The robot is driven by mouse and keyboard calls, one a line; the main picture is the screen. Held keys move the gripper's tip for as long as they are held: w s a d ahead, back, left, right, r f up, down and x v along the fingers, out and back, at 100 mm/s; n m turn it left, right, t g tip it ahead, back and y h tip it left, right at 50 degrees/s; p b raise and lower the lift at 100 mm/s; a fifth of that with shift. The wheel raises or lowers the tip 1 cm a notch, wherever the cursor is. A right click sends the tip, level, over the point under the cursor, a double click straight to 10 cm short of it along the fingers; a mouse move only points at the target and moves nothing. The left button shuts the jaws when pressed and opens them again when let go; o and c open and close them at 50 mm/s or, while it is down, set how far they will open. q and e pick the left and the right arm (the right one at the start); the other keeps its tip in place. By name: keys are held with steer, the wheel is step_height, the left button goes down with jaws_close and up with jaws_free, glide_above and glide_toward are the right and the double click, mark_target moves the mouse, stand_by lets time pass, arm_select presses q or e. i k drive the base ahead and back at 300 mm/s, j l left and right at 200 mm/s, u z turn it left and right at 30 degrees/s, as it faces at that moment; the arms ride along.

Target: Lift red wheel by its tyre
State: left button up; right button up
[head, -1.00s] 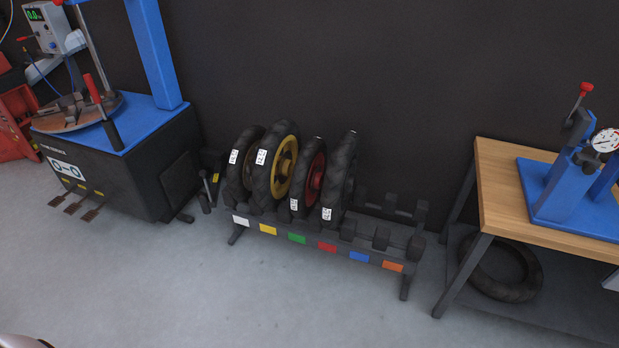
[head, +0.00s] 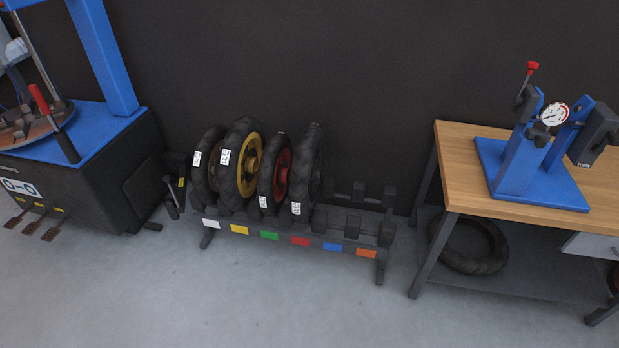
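The red wheel (head: 281,170) stands upright in a low black rack (head: 276,237), its red rim showing inside a black tyre with a white label. It stands between the yellow-rimmed wheel (head: 253,165) on its left and a dark wheel (head: 309,165) on its right, which partly hides its rim. Another black tyre (head: 205,165) stands at the rack's left end. The red wheel sits near the green and red tags on the rack's front rail. Neither of my grippers is in the head view.
A blue and black tyre machine (head: 90,150) stands left of the rack. A wooden workbench (head: 455,175) with a blue gauge fixture (head: 530,165) stands right, a loose tyre (head: 468,246) on its lower shelf. The rack's right slots are empty. The grey floor (head: 230,305) in front is clear.

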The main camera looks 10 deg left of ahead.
mark_target(276, 164)
steer(key=i+u, duration=0.1)
steer(key=i, duration=1.1)
